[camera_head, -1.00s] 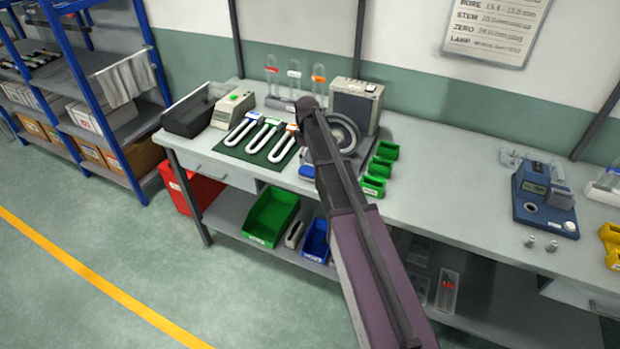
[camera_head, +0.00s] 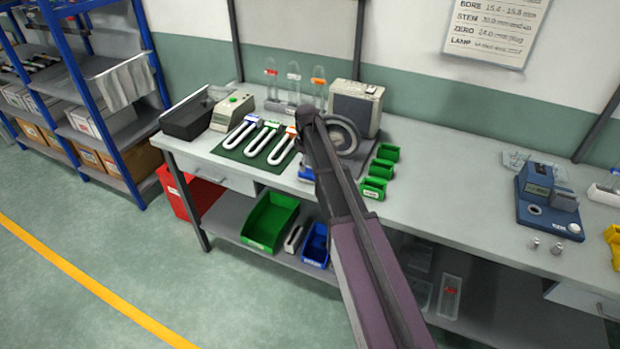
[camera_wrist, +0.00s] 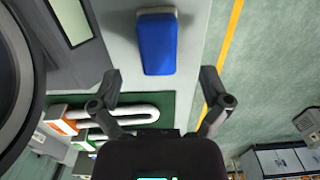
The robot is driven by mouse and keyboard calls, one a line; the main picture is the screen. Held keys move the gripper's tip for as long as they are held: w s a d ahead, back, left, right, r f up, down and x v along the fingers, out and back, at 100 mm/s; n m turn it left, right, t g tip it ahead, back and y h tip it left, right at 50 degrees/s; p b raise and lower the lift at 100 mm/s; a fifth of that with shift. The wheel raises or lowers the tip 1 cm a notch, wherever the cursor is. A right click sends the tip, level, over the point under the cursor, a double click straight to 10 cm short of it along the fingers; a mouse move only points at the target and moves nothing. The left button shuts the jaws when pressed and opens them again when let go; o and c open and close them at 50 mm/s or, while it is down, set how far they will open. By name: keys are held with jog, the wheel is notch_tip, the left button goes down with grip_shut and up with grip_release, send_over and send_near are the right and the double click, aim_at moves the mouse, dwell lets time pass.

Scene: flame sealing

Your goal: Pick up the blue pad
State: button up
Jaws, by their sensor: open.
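The blue pad (camera_wrist: 157,43) lies on the grey bench top near its front edge, with a pale strip along one end. It also shows in the head view (camera_head: 306,173), partly hidden behind my arm. In the wrist view my gripper (camera_wrist: 160,77) is open and empty. Its two fingers are spread wider than the pad, and the pad shows beyond the fingertips, roughly centred between them. I see no contact. In the head view my arm hides the gripper.
A green mat (camera_head: 247,152) with white U-shaped tubes lies beside the pad. A grey device with a round ring (camera_head: 344,134) stands behind it. Green bins (camera_head: 374,187) stand to the right. The bench front to the right is mostly clear.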

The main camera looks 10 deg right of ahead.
aim_at(308, 171)
jog(key=shift+d+f+b, duration=0.1)
jog(key=shift+f+b, duration=1.65)
jog(key=shift+f, duration=0.25)
jog(key=c, duration=1.2)
